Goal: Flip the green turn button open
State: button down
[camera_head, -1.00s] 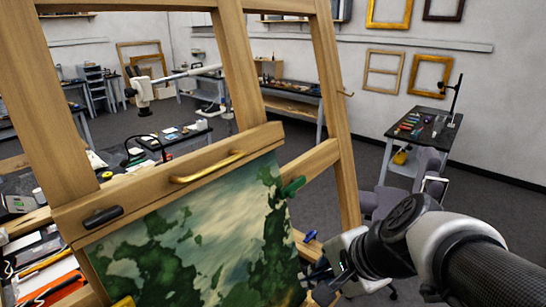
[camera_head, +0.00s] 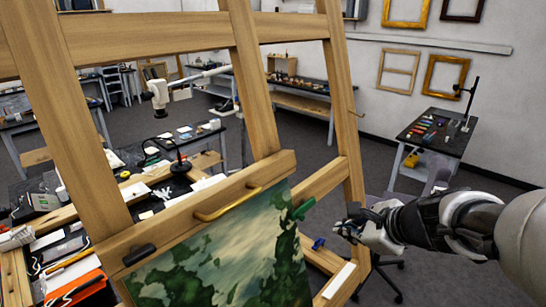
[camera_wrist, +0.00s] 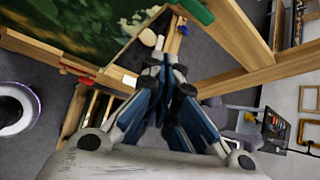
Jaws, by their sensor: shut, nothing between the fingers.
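The green turn button (camera_head: 303,208) sits at the right edge of the painting (camera_head: 215,265), just under the right end of the easel's wooden crossbar. It slants up to the right. In the wrist view the green button (camera_wrist: 197,11) is at the top edge, partly cut off. My gripper (camera_head: 345,226) is to the right of the button and slightly lower, apart from it. In the wrist view my gripper's fingers (camera_wrist: 166,62) are together and empty, pointing toward the painting's edge below the green button.
A blue turn button (camera_head: 318,244) sits lower on the same side, near my gripper. A gold handle (camera_head: 228,203) and a black piece (camera_head: 139,254) stick out from the crossbar. The easel's right post (camera_head: 342,120) stands close behind my gripper.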

aim_at(303, 209)
jog(key=b+x, duration=0.2)
jog(key=x, duration=0.8)
jog(key=a+r+p, duration=0.2)
jog(key=r, duration=0.1)
jog(key=shift+a+p, duration=0.25)
jog(key=shift+p, duration=0.1)
jog(key=shift+w, duration=0.1)
